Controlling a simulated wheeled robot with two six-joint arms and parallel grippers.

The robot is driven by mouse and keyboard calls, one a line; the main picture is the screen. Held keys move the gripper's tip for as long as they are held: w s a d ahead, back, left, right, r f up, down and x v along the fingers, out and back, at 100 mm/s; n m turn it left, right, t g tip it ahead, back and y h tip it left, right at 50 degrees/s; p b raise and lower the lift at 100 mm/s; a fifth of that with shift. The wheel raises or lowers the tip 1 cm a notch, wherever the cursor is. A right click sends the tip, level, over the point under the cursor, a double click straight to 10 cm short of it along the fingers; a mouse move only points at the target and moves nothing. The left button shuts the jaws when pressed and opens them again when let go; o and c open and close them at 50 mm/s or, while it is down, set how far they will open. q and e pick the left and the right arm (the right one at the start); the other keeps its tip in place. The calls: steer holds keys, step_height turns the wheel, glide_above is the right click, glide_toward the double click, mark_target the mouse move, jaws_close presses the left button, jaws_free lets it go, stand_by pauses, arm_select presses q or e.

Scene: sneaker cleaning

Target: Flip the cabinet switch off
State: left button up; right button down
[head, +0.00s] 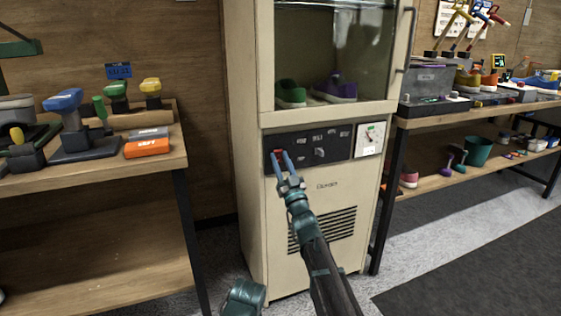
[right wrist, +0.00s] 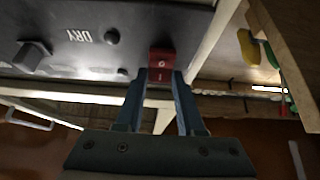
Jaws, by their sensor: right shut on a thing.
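The cream cabinet (head: 340,238) stands in the middle of the head view, with a dark control panel (head: 336,141) below its glass door. The red cabinet switch (head: 277,152) is at the panel's left end. In the right wrist view the red switch (right wrist: 162,62) shows the marks O and I. My right gripper (head: 281,156) reaches up to it and is shut on it, with one blue finger on each side in the right wrist view (right wrist: 160,78). The fingers partly hide the switch in the head view.
A green shoe (head: 291,94) and a purple shoe (head: 336,86) are behind the cabinet's glass. A wooden table (head: 95,172) with brushes and an orange box (head: 147,147) stands at left. A shelf (head: 440,182) with tools stands at right. Floor in front is clear.

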steer(key=shift+s, duration=0.1)
stand_by(0.4)
steer(key=c, duration=0.5)
jaws_free()
steer(key=b+v, duration=0.7)
steer(key=v, duration=0.6)
steer(key=shift+s+d+f, duration=0.15)
steer(key=shift+s+f, duration=0.05)
steer(key=shift+s, duration=0.1)
